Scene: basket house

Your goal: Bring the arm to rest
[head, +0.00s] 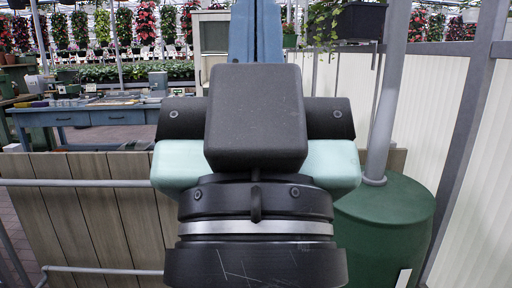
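My own arm fills the middle of the head view, close to the camera. It shows a dark block, pale teal parts on both sides, and a black round section with a silver ring below. I cannot make out two fingertips, so I cannot tell whether my gripper is open or shut. No held object shows. The arm hides the middle of the scene behind it.
A blue workbench (103,117) with small items stands at the left. A wooden slatted panel (95,215) is in front of it. A dark green tank (388,225) stands close on the right, beside a grey post (392,85) and a white ribbed wall (478,170).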

